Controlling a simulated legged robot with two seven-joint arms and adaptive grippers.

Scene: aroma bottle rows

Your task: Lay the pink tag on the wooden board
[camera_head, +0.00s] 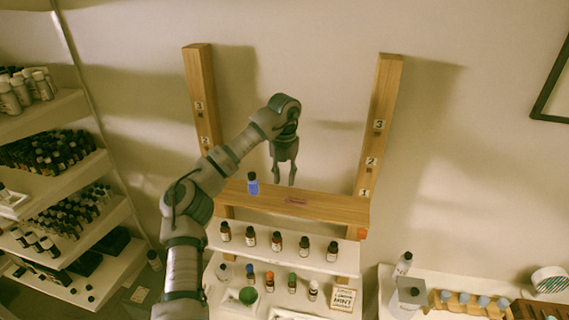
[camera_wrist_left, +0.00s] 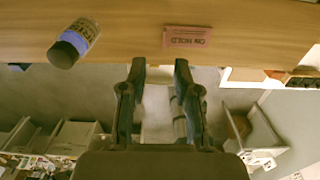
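The pink tag (camera_head: 297,201) lies flat on the wooden board (camera_head: 338,207), right of the board's middle. In the left wrist view the tag (camera_wrist_left: 187,37) reads "ON HOLD" upside down, and bare wood (camera_wrist_left: 130,25) surrounds it. My left gripper (camera_head: 284,183) points down above the board, just behind and left of the tag. Its fingers are apart with nothing between them, and they also show in the left wrist view (camera_wrist_left: 160,68). The tag is apart from the fingers. My right gripper is in neither view.
A blue bottle with a dark cap (camera_head: 253,184) stands on the board left of the tag. Numbered wooden posts (camera_head: 200,95) (camera_head: 381,120) rise at both ends. Several small bottles stand on the white shelf (camera_head: 320,262) below. The board's right part is clear.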

